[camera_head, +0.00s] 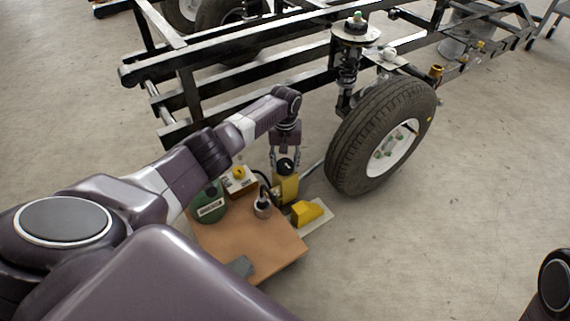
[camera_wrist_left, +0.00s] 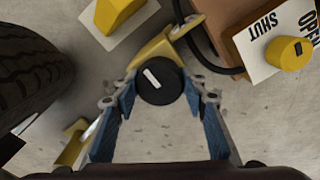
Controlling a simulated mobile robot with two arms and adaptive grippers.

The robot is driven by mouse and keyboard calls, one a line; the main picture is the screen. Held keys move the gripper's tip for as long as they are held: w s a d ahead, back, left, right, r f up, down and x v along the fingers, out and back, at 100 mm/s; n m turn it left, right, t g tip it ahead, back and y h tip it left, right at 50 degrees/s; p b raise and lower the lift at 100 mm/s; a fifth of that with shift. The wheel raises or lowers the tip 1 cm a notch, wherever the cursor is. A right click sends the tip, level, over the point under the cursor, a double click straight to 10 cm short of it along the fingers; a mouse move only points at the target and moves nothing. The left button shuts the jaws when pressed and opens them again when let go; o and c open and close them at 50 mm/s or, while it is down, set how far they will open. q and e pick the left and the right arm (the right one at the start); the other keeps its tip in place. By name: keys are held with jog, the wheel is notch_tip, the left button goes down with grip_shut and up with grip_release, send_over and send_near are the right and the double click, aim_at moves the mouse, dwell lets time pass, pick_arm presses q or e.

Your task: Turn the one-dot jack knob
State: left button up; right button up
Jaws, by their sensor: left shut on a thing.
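The jack knob (camera_head: 286,165) is a round black knob on top of a yellow jack body (camera_head: 287,189), close to the tyre. In the left wrist view, the black knob (camera_wrist_left: 160,84) carries a short white bar, and I cannot make out a dot. My left gripper (camera_head: 285,161) reaches down over it from above. In the left wrist view, the blue finger pads of this gripper (camera_wrist_left: 160,92) lie on either side of the knob, shut on it. My right gripper is not in view.
The tyre (camera_head: 375,135) and black frame (camera_head: 235,75) stand close behind.

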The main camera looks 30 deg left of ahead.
pick_arm(q)
jog(key=shift+c, duration=0.9)
jog(key=shift+m+p, duration=0.3)
jog(key=shift+p, duration=0.05)
